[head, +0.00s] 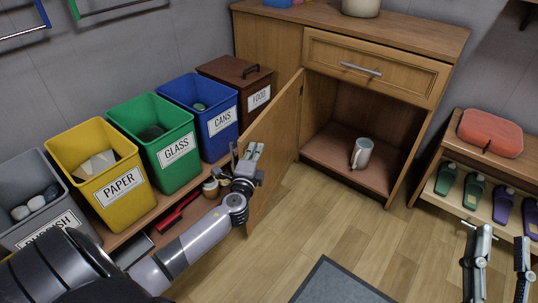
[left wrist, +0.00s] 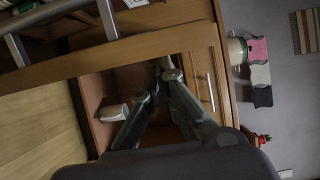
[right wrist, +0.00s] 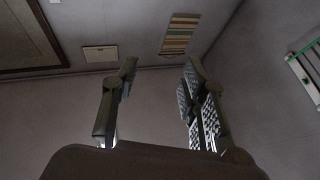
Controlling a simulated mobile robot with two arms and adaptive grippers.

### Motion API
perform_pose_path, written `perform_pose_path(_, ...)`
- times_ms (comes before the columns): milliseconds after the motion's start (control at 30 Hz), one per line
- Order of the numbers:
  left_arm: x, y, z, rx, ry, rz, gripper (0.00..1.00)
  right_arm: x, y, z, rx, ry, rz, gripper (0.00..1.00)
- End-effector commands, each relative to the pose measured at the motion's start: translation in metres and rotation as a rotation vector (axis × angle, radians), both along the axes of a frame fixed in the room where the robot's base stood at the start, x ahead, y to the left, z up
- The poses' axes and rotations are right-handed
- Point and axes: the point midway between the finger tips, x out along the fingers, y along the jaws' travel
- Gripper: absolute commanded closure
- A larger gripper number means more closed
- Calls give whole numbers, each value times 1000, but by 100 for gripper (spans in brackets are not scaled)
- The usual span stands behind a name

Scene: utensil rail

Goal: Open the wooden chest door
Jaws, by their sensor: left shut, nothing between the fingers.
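The wooden chest (head: 322,35) stands against the wall with a drawer over an open compartment. Its door (head: 276,152) is swung wide open on the left side of the compartment, its inner face showing. A white mug (head: 362,153) stands inside; it also shows in the left wrist view (left wrist: 112,113). My left gripper (head: 252,152) is shut and empty by the door's free edge; I cannot tell whether it touches the door. In the left wrist view its fingertips (left wrist: 165,66) are together. My right gripper (head: 495,232) is open and empty at the lower right, far from the door.
Yellow (head: 95,165), green (head: 155,137), blue (head: 203,110) and brown (head: 240,83) bins stand on a low shelf left of the door. A dark mat (head: 338,284) lies on the otherwise clear floor.

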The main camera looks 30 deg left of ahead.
Motion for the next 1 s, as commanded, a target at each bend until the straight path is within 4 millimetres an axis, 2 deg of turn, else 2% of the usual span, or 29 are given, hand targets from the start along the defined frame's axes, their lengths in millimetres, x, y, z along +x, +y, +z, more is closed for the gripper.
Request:
perform_pose_path(33, -5, 17, -2, 10, 4, -22, 100, -5, 0, 6, 17, -60, 4, 60)
perform_pose_path(300, -14, 70, -1, 2, 3, -58, 100, -46, -4, 52, 112, -385, 20, 60)
perform_pose_path(1000, -13, 65, 1, 0, 2, -58, 100, -43, -4, 52, 106, -366, 19, 60)
